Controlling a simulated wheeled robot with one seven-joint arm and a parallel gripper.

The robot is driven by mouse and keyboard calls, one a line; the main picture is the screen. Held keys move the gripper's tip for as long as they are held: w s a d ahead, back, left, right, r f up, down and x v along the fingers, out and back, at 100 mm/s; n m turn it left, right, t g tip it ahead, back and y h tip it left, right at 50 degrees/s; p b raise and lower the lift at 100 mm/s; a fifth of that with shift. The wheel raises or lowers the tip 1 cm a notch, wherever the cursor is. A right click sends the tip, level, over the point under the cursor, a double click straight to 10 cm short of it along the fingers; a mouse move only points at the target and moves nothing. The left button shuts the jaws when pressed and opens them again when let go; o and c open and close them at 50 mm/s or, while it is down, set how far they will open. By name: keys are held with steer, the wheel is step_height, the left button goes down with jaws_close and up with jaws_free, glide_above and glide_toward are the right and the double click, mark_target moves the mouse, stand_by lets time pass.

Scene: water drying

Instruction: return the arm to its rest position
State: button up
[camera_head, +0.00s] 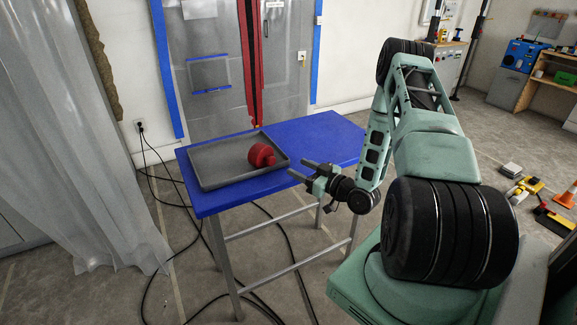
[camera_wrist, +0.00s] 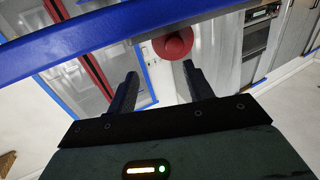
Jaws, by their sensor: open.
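My gripper (camera_head: 302,172) is open and empty, with its fingers apart, beside the front right edge of the blue table. Its two fingers also show in the wrist view (camera_wrist: 160,85). My arm is bent, with its elbow raised high at the right. A red rounded object (camera_head: 261,154) lies in a grey tray (camera_head: 205,181) on the table, to the left of my gripper and apart from it. In the wrist view the red object (camera_wrist: 174,43) shows beyond the fingertips, close to the blue table edge (camera_wrist: 75,42).
The blue table (camera_head: 325,135) has bare top to the right of the tray. Black cables (camera_head: 160,215) lie on the floor. A translucent curtain (camera_head: 75,140) hangs at the left. Yellow tools (camera_head: 524,187) and an orange cone (camera_head: 567,196) are on the floor at the right.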

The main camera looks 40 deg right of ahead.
steer(key=s, duration=0.3)
steer(key=shift+s+d, duration=0.2)
